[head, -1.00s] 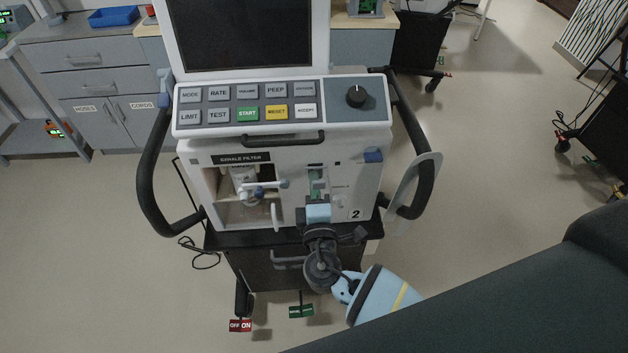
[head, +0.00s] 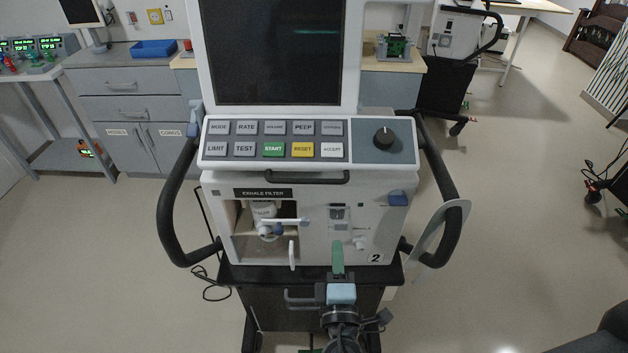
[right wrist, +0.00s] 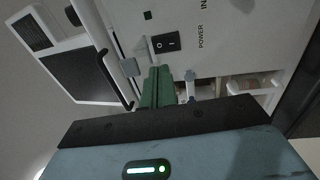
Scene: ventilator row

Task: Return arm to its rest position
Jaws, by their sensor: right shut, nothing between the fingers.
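My right gripper (head: 338,246) has slim green fingers, closed together with nothing between them. It points at the lower front of the white ventilator (head: 378,222), just below and in front of a small panel with a switch (head: 338,212). In the right wrist view the green fingers (right wrist: 157,80) stand upright side by side. A black rocker power switch (right wrist: 165,43) shows beyond their tips, with a gap visible between. My left gripper is in neither view.
The ventilator has a black side handle (head: 172,205) at left, another (head: 445,200) at right, and a front bar (head: 295,177). It stands on a black cart (head: 270,275). An exhale filter bay (head: 247,243) is open to the left of the gripper.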

